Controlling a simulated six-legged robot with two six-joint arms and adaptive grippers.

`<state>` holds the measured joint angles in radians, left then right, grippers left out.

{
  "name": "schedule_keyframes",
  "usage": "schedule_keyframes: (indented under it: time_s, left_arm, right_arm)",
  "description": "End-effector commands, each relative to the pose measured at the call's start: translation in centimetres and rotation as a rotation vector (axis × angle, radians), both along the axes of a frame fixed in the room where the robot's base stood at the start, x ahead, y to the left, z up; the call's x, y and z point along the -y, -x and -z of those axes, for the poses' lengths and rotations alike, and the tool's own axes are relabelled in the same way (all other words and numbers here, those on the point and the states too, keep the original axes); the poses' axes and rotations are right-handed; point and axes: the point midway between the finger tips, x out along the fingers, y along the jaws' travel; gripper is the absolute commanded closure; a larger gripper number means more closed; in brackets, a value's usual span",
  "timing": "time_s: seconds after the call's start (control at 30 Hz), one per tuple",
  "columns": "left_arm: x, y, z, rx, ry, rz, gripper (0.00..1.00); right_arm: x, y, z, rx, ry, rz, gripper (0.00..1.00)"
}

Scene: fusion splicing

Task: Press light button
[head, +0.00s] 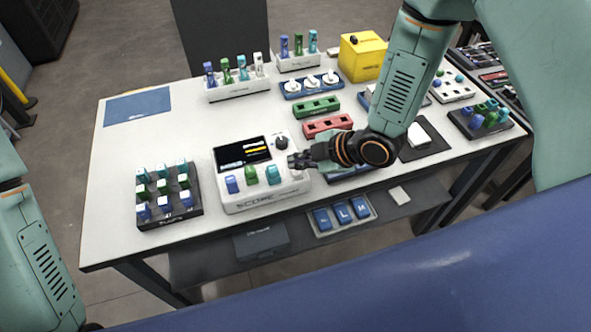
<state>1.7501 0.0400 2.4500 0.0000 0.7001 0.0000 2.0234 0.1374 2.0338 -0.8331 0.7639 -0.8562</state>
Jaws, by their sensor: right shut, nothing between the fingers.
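A white device (285,187) with a dark screen (243,152) stands near the front of the table. Blue (231,184), green (251,175) and teal (273,174) buttons or switches line its front, and a dark knob (281,143) sits at its upper right. Which of these is the light button, I cannot tell. My right gripper (297,161) is shut and empty, at the device's right side, just below the knob and right of the teal switch. Whether it touches the device is unclear. My left arm shows at the left edge, but its gripper is out of view.
A black rack (183,215) with several colored pieces stands left of the device. White racks (238,91), a blue holder (311,86), green (317,107) and red (327,126) blocks and a yellow box (362,57) stand behind. The table's left part, near a blue mat (138,105), is clear.

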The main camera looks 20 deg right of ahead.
Motion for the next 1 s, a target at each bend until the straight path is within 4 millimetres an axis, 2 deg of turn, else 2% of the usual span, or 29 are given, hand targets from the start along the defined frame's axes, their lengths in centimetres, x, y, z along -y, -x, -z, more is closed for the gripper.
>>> schedule_keyframes:
  time_s: [0.53,1.0]
  left_arm:
    - [0.0,0.0,0.03,0.0,0.0,0.0,0.6]
    - [0.0,0.01,0.54,0.0,0.0,0.0,0.6]
  right_arm:
    - [0.0,0.0,0.03,0.0,0.0,0.0,1.0]
    - [-0.02,0.03,0.89,0.0,0.0,0.0,1.0]
